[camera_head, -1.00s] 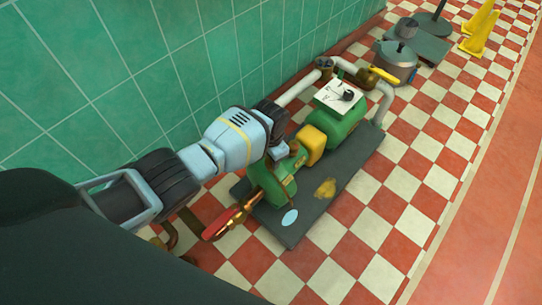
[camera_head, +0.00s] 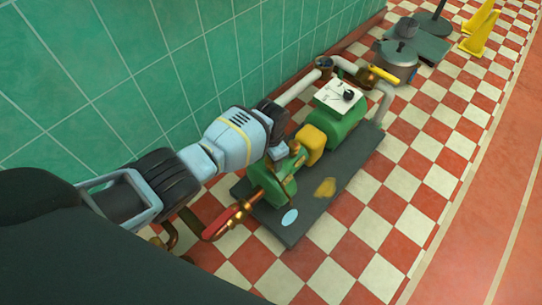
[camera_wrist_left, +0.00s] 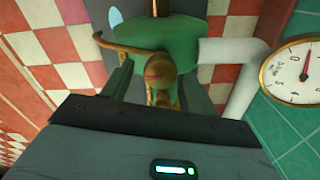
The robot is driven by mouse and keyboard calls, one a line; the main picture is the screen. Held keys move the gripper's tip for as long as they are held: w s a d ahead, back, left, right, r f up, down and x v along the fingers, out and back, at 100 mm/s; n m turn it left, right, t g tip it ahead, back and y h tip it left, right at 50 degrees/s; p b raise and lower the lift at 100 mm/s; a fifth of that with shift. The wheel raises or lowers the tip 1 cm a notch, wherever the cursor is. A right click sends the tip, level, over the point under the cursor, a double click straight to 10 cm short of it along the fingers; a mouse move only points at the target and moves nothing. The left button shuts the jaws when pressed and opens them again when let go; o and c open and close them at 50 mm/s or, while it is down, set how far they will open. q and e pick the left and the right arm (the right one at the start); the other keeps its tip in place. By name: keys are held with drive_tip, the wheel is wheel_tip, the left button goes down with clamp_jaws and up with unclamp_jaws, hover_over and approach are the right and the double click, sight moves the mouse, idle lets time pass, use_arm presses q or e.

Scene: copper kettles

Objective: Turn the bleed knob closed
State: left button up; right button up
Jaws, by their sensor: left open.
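In the head view my left gripper (camera_head: 284,150) is over the near end of the green pump (camera_head: 274,184). Brass parts (camera_head: 297,152) show beside it, and the gripper partly hides the pump top. My right gripper is not in view.
A red-handled lever (camera_head: 222,222) lies near the pump's front. A yellow coupling (camera_head: 311,144) and green motor (camera_head: 335,127) share the dark base plate (camera_head: 330,205). A pale pipe and round gauge (camera_wrist_left: 292,72) are at the right. Tiled wall (camera_head: 140,75) behind; checkered floor open in front.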

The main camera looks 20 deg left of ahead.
use_arm(q)
drive_tip(key=shift+r, duration=0.1)
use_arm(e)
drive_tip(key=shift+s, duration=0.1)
use_arm(q)
wheel_tip(320, 180, up, 8)
drive_tip(key=p, duration=0.4)
drive_tip(key=shift+f, duration=0.2)
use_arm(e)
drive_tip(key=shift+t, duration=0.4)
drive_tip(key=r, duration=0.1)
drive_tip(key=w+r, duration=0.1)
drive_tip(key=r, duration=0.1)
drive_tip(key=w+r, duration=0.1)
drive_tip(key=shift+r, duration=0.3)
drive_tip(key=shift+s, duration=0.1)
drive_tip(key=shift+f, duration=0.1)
